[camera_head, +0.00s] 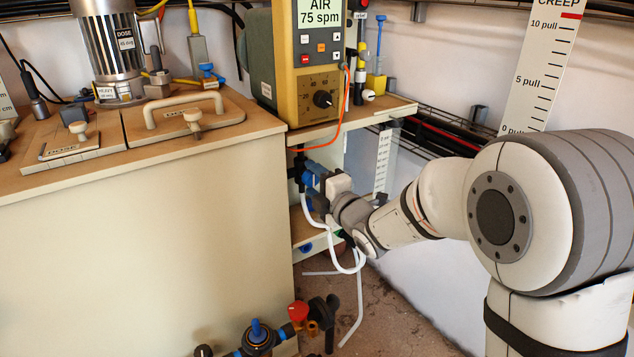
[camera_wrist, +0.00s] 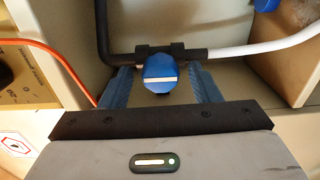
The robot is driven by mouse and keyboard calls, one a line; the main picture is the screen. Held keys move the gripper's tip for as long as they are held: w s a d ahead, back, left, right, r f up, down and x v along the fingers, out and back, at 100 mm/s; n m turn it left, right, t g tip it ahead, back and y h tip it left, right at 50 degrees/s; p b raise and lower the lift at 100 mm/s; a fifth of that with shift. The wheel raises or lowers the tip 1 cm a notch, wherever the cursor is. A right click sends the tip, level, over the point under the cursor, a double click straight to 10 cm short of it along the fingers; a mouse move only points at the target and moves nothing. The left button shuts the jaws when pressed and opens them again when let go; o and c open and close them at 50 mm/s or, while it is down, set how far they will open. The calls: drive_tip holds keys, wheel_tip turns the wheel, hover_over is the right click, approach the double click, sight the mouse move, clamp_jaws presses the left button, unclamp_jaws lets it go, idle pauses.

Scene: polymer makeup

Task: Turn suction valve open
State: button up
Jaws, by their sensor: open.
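The suction valve (camera_wrist: 159,79) has a blue knob with a white line across it, on a black pipe fitting in the wrist view. The white line runs roughly level, about along the pipe. My gripper (camera_wrist: 161,72) is open, with one blue finger to the left of the knob and one to the right. Gaps show between the knob and both fingers. In the head view my gripper (camera_head: 316,178) reaches in under the right end of the bench, at the black fitting (camera_head: 299,170). There my fingers largely hide the knob.
A black pipe (camera_wrist: 103,35) rises left of the valve and a white hose (camera_wrist: 265,44) leads right. An orange cable (camera_wrist: 62,62) hangs close left of my fingers. Below in the head view is a separate valve with a red knob (camera_head: 298,311). A yellow pump controller (camera_head: 308,60) stands above.

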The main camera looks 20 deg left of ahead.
drive_tip(key=p+v, duration=0.2)
drive_tip(key=v, duration=0.5)
drive_tip(key=shift+s+d, duration=0.25)
drive_tip(key=shift+s, duration=0.05)
drive_tip(key=s+d+r+m+g+h+p, duration=0.1)
drive_tip(key=s+d+r+m+h+p, duration=0.2)
drive_tip(key=d+r+m+h+p, duration=1.25)
drive_tip(key=s+d+r+m+g+y+p, duration=0.1)
drive_tip(key=s+d+r+m+g+p, duration=0.3)
drive_tip(key=s+r+p, duration=0.5)
drive_tip(key=s+d+r+m+g+p, duration=0.4)
drive_tip(key=s+d+r+m+p, duration=0.4)
drive_tip(key=p, duration=0.6)
drive_tip(key=shift+s+d+r+y, duration=0.35)
drive_tip(key=shift+s+d+r, duration=0.15)
drive_tip(key=shift+s+d, duration=0.45)
